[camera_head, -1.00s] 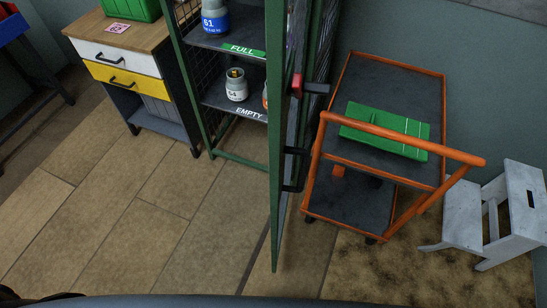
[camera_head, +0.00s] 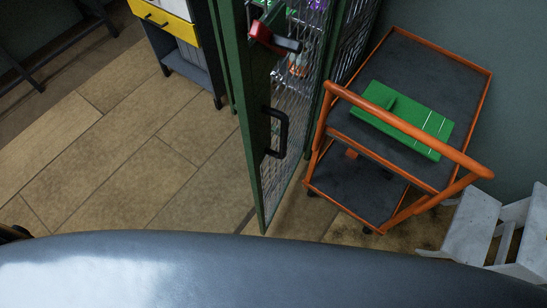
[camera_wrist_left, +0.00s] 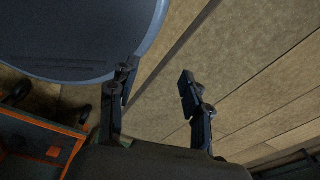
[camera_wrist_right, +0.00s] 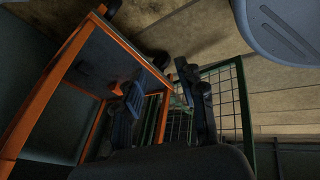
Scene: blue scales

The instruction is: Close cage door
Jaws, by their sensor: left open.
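The cage door (camera_head: 251,140) has a green frame with wire mesh and stands swung out from the cage in the head view. A black handle (camera_head: 282,132) and a red and black latch (camera_head: 272,38) are on its edge. A green mesh panel also shows in the right wrist view (camera_wrist_right: 228,100), beyond the fingers. My right gripper (camera_wrist_right: 158,78) has its fingers apart, with nothing visibly held. My left gripper (camera_wrist_left: 155,90) is open and empty above the floor. Neither gripper shows in the head view.
An orange cart (camera_head: 440,55) with a green object (camera_head: 402,118) stands close right of the door. A white step stool (camera_head: 470,222) is at the far right. A yellow-drawered cabinet (camera_head: 165,22) is at the upper left. Floor left of the door is clear.

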